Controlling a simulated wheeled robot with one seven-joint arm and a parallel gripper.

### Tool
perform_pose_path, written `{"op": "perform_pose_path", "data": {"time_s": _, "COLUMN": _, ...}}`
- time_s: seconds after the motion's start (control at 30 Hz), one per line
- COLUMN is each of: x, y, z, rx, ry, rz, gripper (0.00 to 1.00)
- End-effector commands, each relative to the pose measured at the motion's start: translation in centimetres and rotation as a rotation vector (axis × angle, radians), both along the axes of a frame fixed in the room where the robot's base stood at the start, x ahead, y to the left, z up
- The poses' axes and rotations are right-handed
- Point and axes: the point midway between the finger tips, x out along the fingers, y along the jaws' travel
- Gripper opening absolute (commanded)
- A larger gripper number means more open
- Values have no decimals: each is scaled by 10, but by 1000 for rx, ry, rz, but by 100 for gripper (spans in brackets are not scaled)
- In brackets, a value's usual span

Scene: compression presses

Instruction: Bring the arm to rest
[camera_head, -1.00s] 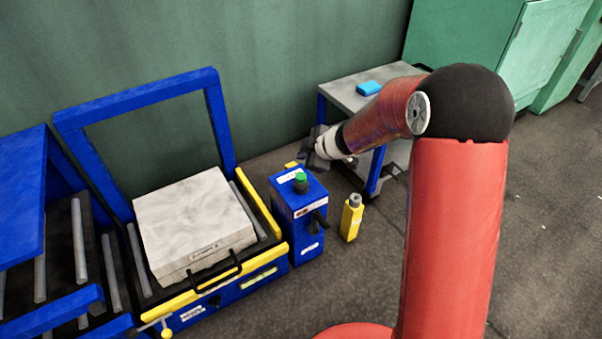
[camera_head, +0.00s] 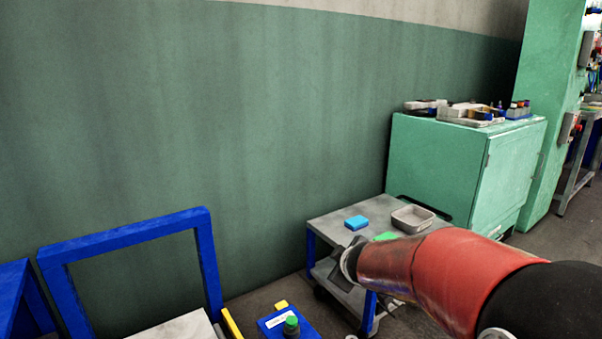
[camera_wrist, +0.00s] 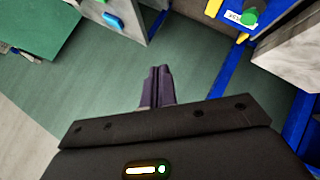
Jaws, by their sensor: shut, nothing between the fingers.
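My red arm (camera_head: 450,270) reaches in from the lower right in the head view, bent and raised in front of a small cart. My gripper (camera_head: 342,266) is at its far end, in front of the cart's left part in the picture. In the wrist view my gripper (camera_wrist: 158,72) shows its two dark fingers close together with nothing between them. It is shut and empty, with the green wall behind it. The fingertips are small and partly lost against the cart in the head view.
The cart (camera_head: 330,228) bears a blue block (camera_head: 356,222) and a grey tray (camera_head: 413,218). A green cabinet (camera_head: 440,165) stands behind it. A blue frame (camera_head: 120,238) and a blue box with a green button (camera_head: 291,326) are at lower left. Wall space above is clear.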

Motion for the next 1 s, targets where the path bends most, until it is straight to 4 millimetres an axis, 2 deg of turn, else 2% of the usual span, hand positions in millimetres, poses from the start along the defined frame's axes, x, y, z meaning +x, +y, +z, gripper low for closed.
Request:
{"op": "perform_pose_path", "data": {"time_s": 0.03, "x": -21, "y": -20, "z": 20, "rx": 16, "ry": -10, "rz": -104, "gripper": 0}}
{"op": "perform_pose_path", "data": {"time_s": 0.1, "x": -54, "y": -44, "z": 37, "rx": 51, "ry": 3, "rz": -245, "gripper": 0}}
{"op": "perform_pose_path", "data": {"time_s": 0.17, "x": -85, "y": -61, "z": 46, "rx": 91, "ry": 25, "rz": -356, "gripper": 0}}
{"op": "perform_pose_path", "data": {"time_s": 0.23, "x": -124, "y": -75, "z": 51, "rx": 151, "ry": 64, "rz": -475, "gripper": 0}}
{"op": "perform_pose_path", "data": {"time_s": 0.37, "x": -199, "y": -85, "z": 48, "rx": 290, "ry": 170, "rz": -644, "gripper": 0}}
{"op": "perform_pose_path", "data": {"time_s": 0.4, "x": -220, "y": -83, "z": 44, "rx": 335, "ry": 207, "rz": -679, "gripper": 0}}
{"op": "perform_pose_path", "data": {"time_s": 0.5, "x": -263, "y": -74, "z": 35, "rx": 438, "ry": 296, "rz": -733, "gripper": 0}}
{"op": "perform_pose_path", "data": {"time_s": 0.6, "x": -293, "y": -64, "z": 28, "rx": 513, "ry": 365, "rz": -753, "gripper": 0}}
{"op": "perform_pose_path", "data": {"time_s": 0.7, "x": -308, "y": -56, "z": 24, "rx": 558, "ry": 406, "rz": -758, "gripper": 0}}
{"op": "perform_pose_path", "data": {"time_s": 1.0, "x": -313, "y": -54, "z": 23, "rx": 573, "ry": 422, "rz": -759, "gripper": 0}}
